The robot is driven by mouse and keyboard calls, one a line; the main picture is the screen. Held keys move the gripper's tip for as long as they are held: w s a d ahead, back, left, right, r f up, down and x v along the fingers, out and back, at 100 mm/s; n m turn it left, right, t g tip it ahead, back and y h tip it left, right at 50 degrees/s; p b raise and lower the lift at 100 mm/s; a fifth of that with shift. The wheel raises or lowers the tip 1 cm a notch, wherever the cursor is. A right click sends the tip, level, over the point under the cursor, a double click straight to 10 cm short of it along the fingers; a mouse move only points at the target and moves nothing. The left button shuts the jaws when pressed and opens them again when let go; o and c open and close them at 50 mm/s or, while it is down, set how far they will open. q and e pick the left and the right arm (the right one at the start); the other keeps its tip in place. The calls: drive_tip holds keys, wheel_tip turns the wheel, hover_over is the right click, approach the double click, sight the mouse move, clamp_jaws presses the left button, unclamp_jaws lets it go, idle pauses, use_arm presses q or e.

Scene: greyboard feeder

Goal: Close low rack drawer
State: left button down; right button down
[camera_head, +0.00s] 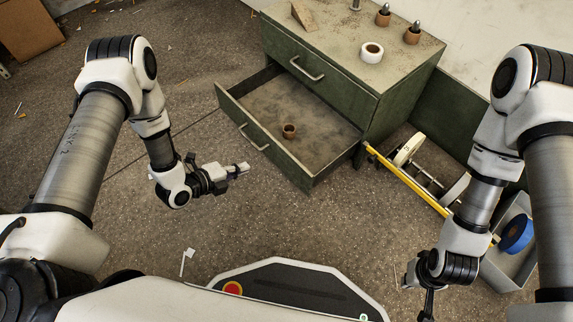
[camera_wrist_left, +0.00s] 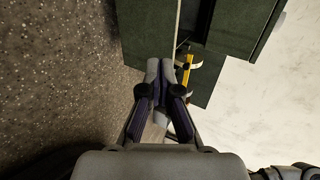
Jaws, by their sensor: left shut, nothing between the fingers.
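The green low rack (camera_head: 405,97) stands at the upper middle of the head view. Its lower drawer (camera_head: 270,148) is pulled out toward me, with a bar handle on its front and a small brown ring (camera_head: 289,131) inside. The upper drawer (camera_head: 318,78) is shut. My left gripper (camera_head: 243,168) is shut and empty, a little left of the open drawer's front and apart from it. In the left wrist view its closed fingers (camera_wrist_left: 160,68) point toward the green rack (camera_wrist_left: 150,35). My right gripper (camera_head: 425,300) is at the bottom right, and its fingers do not show clearly.
A tape roll (camera_head: 371,53) and several small items sit on the rack top. A yellow bar (camera_head: 405,180) and white-wheeled part lie right of the drawer. A grey bin (camera_head: 515,262) holds a blue roll (camera_head: 516,234). Floor left of the drawer is mostly clear.

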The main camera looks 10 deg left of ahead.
use_arm(q)
drive_tip(key=b, duration=0.7)
approach(283, 152)
drive_tip(key=x, duration=0.3)
drive_tip(key=f+x, duration=0.1)
drive_tip(key=x, duration=0.2)
drive_tip(key=shift+s+a, duration=0.2)
drive_tip(key=shift+w+d+r, duration=0.2)
drive_tip(key=shift+w+d, duration=0.15)
drive_tip(key=shift+w, duration=0.1)
drive_tip(key=shift+r, duration=0.1)
